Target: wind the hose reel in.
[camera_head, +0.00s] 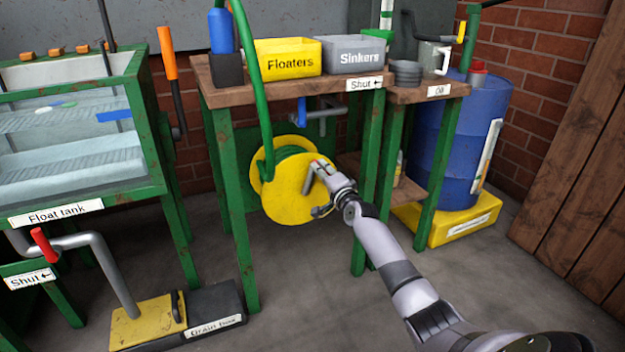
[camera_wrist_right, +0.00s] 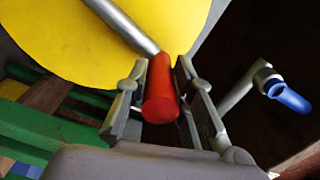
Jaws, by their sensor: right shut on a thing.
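The hose reel (camera_head: 290,198) is a yellow disc with green hose wound behind it, set under the wooden bench. The green hose (camera_head: 250,80) runs from the reel up past the bench top. My right gripper (camera_head: 318,177) is at the reel's right side. In the right wrist view, my right gripper (camera_wrist_right: 162,95) is shut on the red crank handle (camera_wrist_right: 160,92), which sits between its fingers. A grey crank rod (camera_wrist_right: 122,26) runs from the handle across the yellow reel face (camera_wrist_right: 60,40). My left gripper is not in view.
Yellow Floaters bin (camera_head: 287,58) and grey Sinkers bin (camera_head: 357,56) stand on the bench. A green bench leg (camera_head: 368,190) is close to my right arm. A blue barrel (camera_head: 460,140) stands right, the float tank (camera_head: 75,160) left.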

